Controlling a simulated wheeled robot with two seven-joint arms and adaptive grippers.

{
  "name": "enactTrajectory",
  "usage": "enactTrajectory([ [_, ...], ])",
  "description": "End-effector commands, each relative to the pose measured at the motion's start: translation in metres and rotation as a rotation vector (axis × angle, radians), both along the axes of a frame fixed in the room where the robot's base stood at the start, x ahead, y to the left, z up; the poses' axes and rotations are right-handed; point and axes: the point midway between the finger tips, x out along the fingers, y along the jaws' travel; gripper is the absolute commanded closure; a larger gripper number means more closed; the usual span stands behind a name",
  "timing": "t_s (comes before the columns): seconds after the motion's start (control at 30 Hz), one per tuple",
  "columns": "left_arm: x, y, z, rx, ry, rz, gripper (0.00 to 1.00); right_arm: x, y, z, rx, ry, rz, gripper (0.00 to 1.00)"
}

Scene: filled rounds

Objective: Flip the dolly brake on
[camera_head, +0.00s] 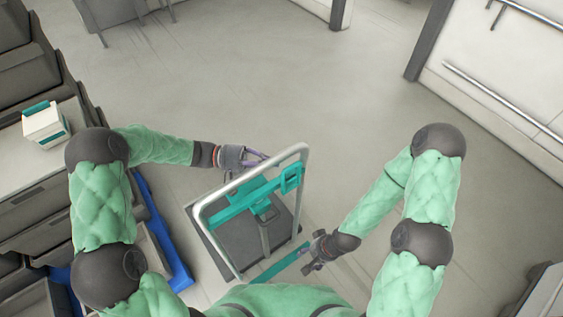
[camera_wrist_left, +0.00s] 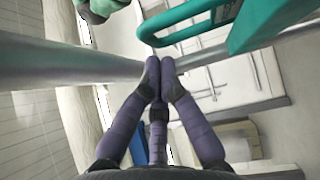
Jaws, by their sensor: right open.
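The dolly (camera_head: 225,240) has a dark deck and an upright pale tube handle (camera_head: 245,177). A teal crossbar (camera_head: 235,200) spans the handle, with a teal loop (camera_head: 291,179) at its right end. The loop also shows in the left wrist view (camera_wrist_left: 188,30). I cannot tell for sure which teal part is the brake. My right gripper (camera_head: 310,257) is open, right of the deck.
A teal strip (camera_head: 272,266) lies along the deck's near right side. A blue crate-like object (camera_head: 165,235) and grey shelving (camera_head: 40,200) with a white-and-teal box (camera_head: 45,124) stand left. Open floor (camera_head: 250,80) lies beyond the dolly.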

Motion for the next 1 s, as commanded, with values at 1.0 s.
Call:
enactTrajectory([
  [1.0, 0.015, 0.081, -0.004, -0.002, 0.005, 0.000, 1.00, 0.000, 0.000, 0.003, 0.000, 0.000, 0.000, 0.39],
])
